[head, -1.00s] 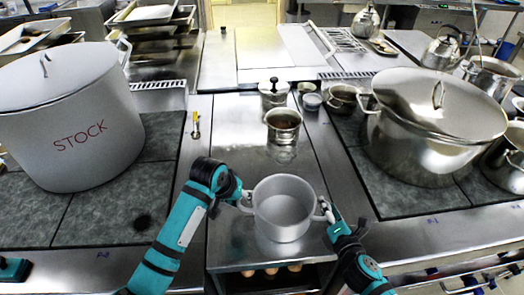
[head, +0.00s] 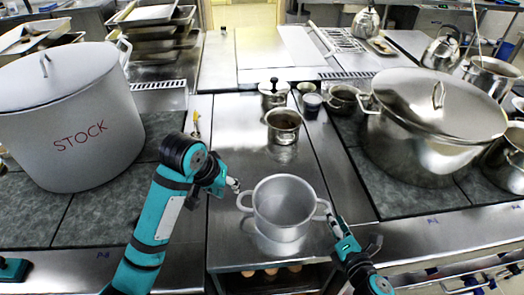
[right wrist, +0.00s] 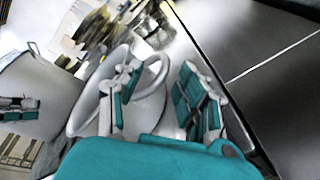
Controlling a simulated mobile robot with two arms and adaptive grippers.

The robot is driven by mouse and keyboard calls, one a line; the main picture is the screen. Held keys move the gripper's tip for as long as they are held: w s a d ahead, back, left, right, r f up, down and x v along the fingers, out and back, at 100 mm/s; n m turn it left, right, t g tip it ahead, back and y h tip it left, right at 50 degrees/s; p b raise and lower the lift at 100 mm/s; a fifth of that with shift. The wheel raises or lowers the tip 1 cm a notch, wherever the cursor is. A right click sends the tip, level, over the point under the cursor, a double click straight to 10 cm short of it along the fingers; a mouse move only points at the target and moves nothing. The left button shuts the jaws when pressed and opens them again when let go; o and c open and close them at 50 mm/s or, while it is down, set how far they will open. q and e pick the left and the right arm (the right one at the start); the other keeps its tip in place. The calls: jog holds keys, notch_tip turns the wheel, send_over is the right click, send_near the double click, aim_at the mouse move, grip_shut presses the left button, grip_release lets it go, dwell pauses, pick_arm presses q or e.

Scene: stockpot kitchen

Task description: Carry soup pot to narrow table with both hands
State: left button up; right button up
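The soup pot (head: 284,232), an open grey metal pot with two side loop handles, stands upright and empty on the front of the narrow metal table (head: 228,240). My left gripper (head: 235,185) is just up and left of the pot's left handle, apart from it; its small fingers look open and empty. My right gripper (head: 333,222) is beside the pot's right handle. In the right wrist view its fingers (right wrist: 160,100) are spread apart, with the handle loop (right wrist: 158,72) showing between and beyond them. The pot's wall (right wrist: 88,100) shows behind the left finger.
A large white STOCK pot (head: 75,130) stands on the left stove and a lidded steel pot (head: 430,120) on the right one. Small pots (head: 283,125) stand behind the soup pot. Eggs (head: 271,271) lie on a shelf below. Clear tabletop lies between the pots.

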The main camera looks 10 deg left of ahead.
jog(key=v, duration=0.7)
dwell(0.3)
